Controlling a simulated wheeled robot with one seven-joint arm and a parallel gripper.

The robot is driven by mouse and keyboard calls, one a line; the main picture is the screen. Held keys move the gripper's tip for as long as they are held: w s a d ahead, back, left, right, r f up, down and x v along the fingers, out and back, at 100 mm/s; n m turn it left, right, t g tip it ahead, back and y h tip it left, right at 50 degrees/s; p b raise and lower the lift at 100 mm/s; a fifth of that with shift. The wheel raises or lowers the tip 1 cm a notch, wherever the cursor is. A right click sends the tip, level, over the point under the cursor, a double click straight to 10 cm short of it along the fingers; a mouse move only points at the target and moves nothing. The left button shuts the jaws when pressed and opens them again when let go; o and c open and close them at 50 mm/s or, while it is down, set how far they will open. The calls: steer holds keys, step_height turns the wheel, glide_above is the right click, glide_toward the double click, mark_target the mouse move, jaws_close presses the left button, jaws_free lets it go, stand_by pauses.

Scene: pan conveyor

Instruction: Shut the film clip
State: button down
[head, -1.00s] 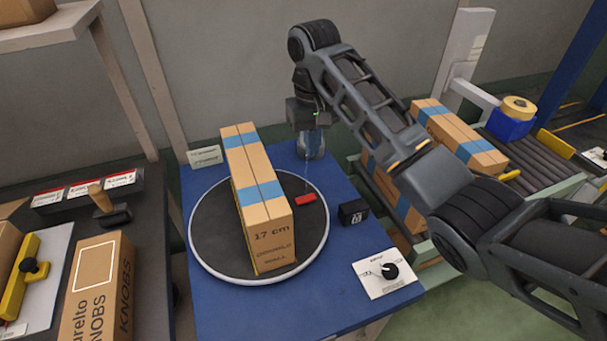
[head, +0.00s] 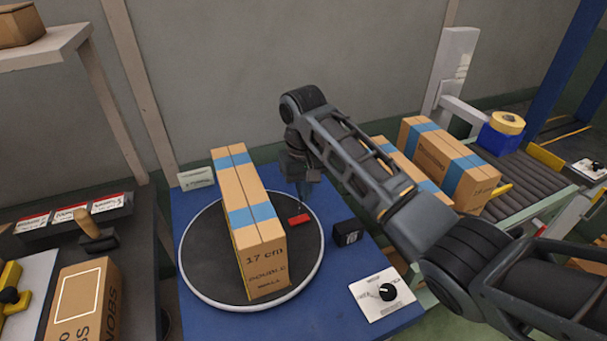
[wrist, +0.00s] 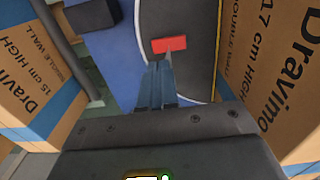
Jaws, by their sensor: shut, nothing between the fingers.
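The red film clip (head: 299,220) lies on the dark turntable (head: 207,250), just right of the tall carton (head: 243,225) marked 17 cm. In the wrist view the clip (wrist: 170,45) shows as a red bar near the top middle. My gripper (head: 304,192) hangs close above and behind the clip, fingers down. In the wrist view its fingers (wrist: 166,62) are together and empty, and a thin grey tip overlaps the clip's lower edge. Whether they touch the clip, and whether the clip is open, I cannot tell.
A small black block (head: 348,232) and a white dial panel (head: 385,291) sit on the blue table (head: 330,305). Cartons (head: 450,165) stand on the roller conveyor (head: 535,180) at right, beyond my arm. The 17 cm carton stands close to my gripper's left in the head view.

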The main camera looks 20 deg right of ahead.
mark_target(303, 218)
steer(key=shift+f, duration=2.95)
steer(key=shift+d+f, duration=0.1)
steer(key=shift+f, duration=0.05)
steer(key=shift+p, duration=0.35)
steer(key=shift+a+r+p, duration=0.3)
steer(key=shift+a+p, duration=0.05)
steer(key=shift+a, duration=0.4)
steer(key=shift+r+p, duration=0.55)
steer(key=shift+r, duration=0.05)
step_height(303, 218, up, 13)
steer(key=shift+d, duration=0.25)
